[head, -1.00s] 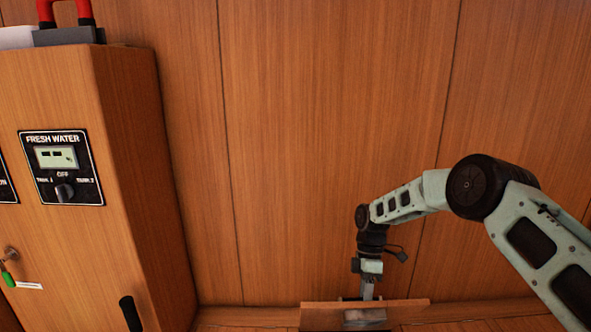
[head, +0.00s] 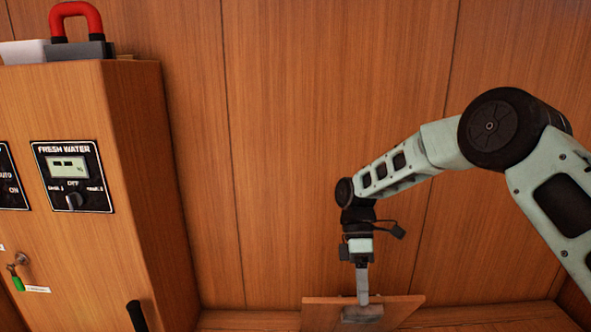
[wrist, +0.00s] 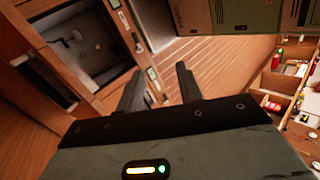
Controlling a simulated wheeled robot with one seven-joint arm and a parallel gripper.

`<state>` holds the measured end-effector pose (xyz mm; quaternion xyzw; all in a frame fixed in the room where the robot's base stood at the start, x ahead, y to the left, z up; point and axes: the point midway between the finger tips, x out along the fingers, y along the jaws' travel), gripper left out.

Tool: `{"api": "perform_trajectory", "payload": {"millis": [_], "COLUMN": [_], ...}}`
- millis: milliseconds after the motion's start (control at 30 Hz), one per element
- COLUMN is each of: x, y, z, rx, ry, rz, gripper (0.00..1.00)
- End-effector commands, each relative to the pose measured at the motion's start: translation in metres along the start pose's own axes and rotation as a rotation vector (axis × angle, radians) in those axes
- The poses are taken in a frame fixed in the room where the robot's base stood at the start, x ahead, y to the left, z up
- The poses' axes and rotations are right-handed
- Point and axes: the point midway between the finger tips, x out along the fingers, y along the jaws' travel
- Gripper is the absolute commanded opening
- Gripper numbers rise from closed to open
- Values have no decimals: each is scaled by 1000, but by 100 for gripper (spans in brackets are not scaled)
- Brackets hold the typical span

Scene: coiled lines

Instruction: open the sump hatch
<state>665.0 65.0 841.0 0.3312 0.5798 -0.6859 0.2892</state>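A wooden panel (head: 392,312), which looks like the hatch lid, stands tilted up at the bottom of the head view. A grey metal piece (head: 362,314) sits on its face. My gripper (head: 363,302) points down at the panel, its tip at or just above the grey piece; contact cannot be told. In the wrist view my gripper (wrist: 160,68) has its two dark fingers apart, with nothing clear held between them. A grey framed recess (wrist: 85,48) with a white fitting inside shows at upper left there; it looks like the opening.
A wooden cabinet (head: 120,200) with a fresh water panel (head: 73,177) and a black handle (head: 137,315) stands at left. A grey and red padlock-shaped thing (head: 78,45) is on top. A wood-panelled wall stands behind. Shelves with small items (wrist: 285,85) show right in the wrist view.

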Motion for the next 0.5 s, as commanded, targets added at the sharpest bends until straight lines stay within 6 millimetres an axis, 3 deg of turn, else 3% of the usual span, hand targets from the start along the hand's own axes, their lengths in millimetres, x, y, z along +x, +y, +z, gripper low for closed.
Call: {"api": "perform_trajectory", "payload": {"millis": [233, 500], "x": [-27, -21], "y": [-102, -220], "z": [-17, -6], "rx": [157, 389], "ry": [29, 142], "rz": [166, 361], "gripper": [36, 36]}}
